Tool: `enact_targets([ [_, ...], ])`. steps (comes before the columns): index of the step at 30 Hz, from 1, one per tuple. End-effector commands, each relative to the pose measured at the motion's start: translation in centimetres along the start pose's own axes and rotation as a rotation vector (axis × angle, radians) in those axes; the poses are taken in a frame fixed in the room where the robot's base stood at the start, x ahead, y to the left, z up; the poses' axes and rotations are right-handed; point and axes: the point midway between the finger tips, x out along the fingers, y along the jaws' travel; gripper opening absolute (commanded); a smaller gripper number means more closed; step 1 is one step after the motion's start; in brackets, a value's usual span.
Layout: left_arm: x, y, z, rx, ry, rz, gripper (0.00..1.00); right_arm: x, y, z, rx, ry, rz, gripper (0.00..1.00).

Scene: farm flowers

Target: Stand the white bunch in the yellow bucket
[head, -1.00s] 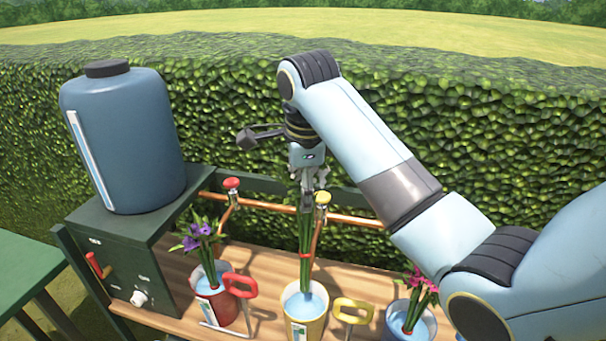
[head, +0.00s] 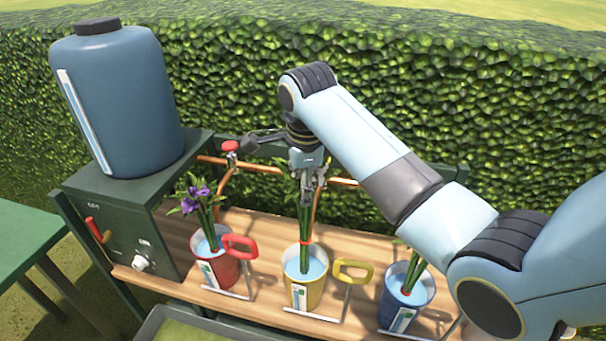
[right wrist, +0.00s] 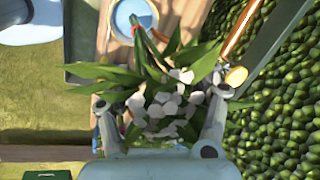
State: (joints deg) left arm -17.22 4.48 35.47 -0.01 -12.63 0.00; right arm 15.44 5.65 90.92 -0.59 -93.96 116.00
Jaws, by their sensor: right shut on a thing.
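The white bunch shows in the right wrist view as white blossoms (right wrist: 165,105) with long green leaves. In the head view its green stems (head: 305,222), tied with a red band, run down into the yellow bucket (head: 303,290). The red band is about level with the bucket's far rim. The bunch is nearly upright. My right gripper (head: 307,185) is shut on the bunch above the bucket, and its fingers flank the blossoms in the right wrist view (right wrist: 165,120). The stem ends are hidden in the bucket. My left gripper is not in view.
A red bucket (head: 222,268) with purple flowers stands left, a blue bucket (head: 405,308) with green stems right. Red (head: 240,242) and yellow (head: 352,268) handles stand beside buckets. Copper pipes (head: 262,168) run behind. A blue tank (head: 125,110) stands at the left.

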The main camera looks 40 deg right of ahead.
Motion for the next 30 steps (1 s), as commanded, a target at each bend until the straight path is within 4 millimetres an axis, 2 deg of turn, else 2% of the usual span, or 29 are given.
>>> enact_targets([
  [30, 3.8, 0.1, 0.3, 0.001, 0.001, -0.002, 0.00, 8.6, 2.1, 0.0, 0.000, 0.000, 0.000, 0.03],
])
